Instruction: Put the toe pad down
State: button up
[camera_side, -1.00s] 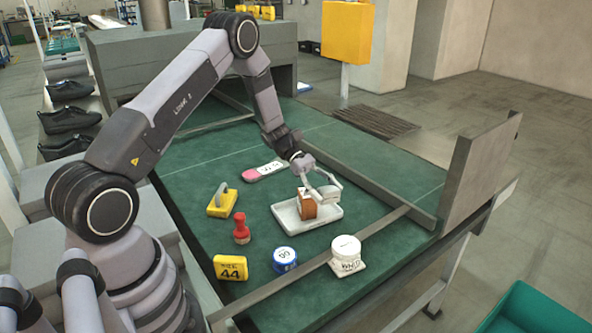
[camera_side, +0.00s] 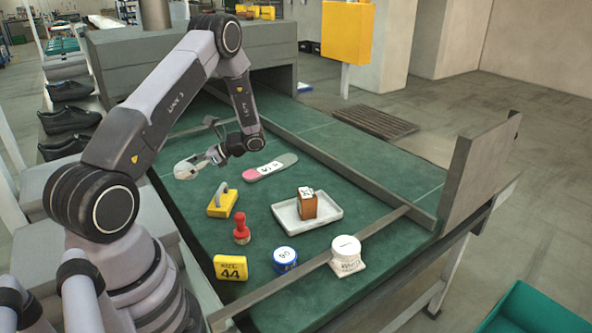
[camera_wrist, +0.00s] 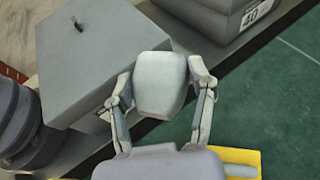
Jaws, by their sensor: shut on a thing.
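My gripper (camera_side: 196,162) is raised over the left edge of the green belt, left of the pink-and-grey insole. It is shut on a pale grey-white block with rounded edges, which I take for the toe pad (camera_side: 184,169). In the wrist view my gripper (camera_wrist: 162,90) has one finger on each side of the toe pad (camera_wrist: 160,82). The pad hangs clear of the belt surface. What lies directly under it cannot be told.
A pale tray (camera_side: 328,210) holds a brown block (camera_side: 307,207). Nearby are a yellow block with grey handle (camera_side: 222,203), red stamp (camera_side: 241,230), blue tin (camera_side: 285,258), yellow 44 block (camera_side: 230,268), white jar (camera_side: 346,248) and insole (camera_side: 271,167). A grey box (camera_wrist: 90,60) shows in the wrist view.

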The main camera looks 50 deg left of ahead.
jog(key=w+a+r+m+t+y, duration=0.3)
jog(key=w+a+m+t+y, duration=0.3)
jog(key=a+m, duration=0.25)
jog(key=t, duration=0.1)
send_over(210, 174)
jog(key=f, duration=1.4)
jog(key=shift+s+d, duration=0.1)
jog(key=shift+d, duration=0.1)
jog(key=shift+a+f, duration=0.25)
jog(key=shift+f, duration=0.15)
jog(key=shift+w+f, duration=0.2)
jog(key=shift+f, duration=1.35)
jog(key=shift+f, duration=0.1)
jog(key=o, duration=0.9)
